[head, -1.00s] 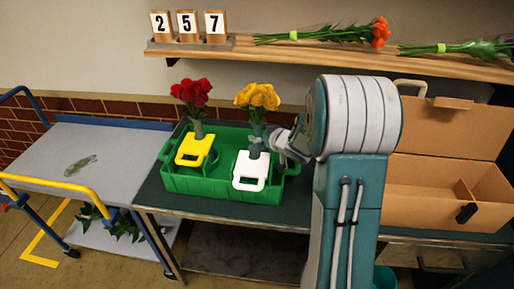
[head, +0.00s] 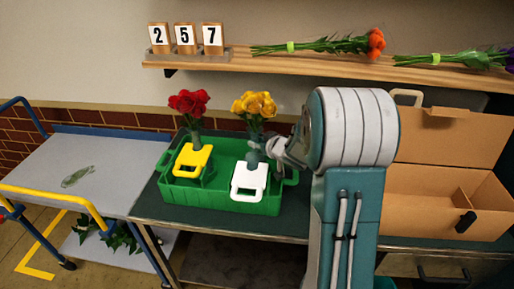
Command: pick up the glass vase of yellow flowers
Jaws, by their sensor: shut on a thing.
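The yellow flowers (head: 254,105) stand upright in a glass vase (head: 255,143) at the right side of the green crate (head: 225,206) in the head view. My gripper (head: 262,148) reaches in from the right and is shut on the vase. The vase's lower part is hidden behind a white tag-like piece with a handle slot (head: 249,182). Red flowers (head: 189,102) stand in another vase at the crate's left, behind a similar yellow piece (head: 191,161).
An open cardboard box (head: 420,208) stands on the bench at right, beyond my arm. A wall shelf (head: 215,63) above holds number blocks (head: 185,38) and wrapped flower bunches (head: 330,44). A grey cart (head: 60,165) with a yellow rail stands at left.

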